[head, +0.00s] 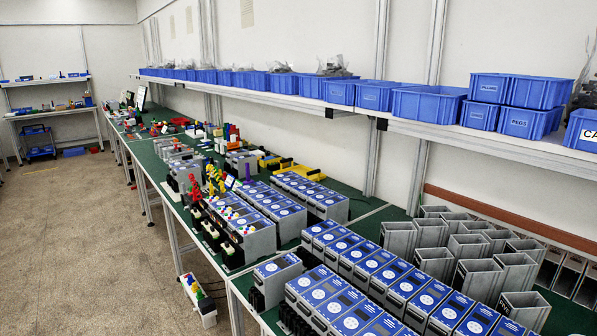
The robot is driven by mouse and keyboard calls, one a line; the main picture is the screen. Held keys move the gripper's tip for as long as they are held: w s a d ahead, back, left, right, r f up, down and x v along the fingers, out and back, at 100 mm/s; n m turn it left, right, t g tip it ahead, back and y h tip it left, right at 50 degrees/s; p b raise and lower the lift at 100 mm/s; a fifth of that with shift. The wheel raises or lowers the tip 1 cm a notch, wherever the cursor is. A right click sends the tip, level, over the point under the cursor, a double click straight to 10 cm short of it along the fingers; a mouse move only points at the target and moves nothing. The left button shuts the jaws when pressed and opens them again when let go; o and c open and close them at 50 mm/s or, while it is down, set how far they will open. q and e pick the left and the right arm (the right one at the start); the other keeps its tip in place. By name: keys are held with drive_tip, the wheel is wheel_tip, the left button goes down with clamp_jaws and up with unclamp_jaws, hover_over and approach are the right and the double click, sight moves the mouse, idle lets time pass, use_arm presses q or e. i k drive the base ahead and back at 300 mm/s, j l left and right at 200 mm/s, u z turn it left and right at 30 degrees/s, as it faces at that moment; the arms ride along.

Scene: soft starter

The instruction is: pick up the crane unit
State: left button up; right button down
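Neither of my grippers is in the head view. I cannot tell for certain which thing is the crane unit. A white unit with red, green and yellow parts (198,300) sits low beside the bench's front edge at the lower middle. Upright red, green and yellow pieces (212,178) stand on the bench near its front edge. Several grey units with blue tops (240,222) stand behind and beside white and black blocks there.
The long green-topped bench (378,217) is crowded with rows of blue-faced units (345,255) and empty grey housings (470,247). Blue bins (430,103) line the shelf above it. The floor (75,235) at left is clear. A shelf rack (50,113) stands at far left.

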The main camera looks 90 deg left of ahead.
sight(181, 174)
drive_tip(key=i+j+u, duration=0.15)
drive_tip(key=u, duration=1.05)
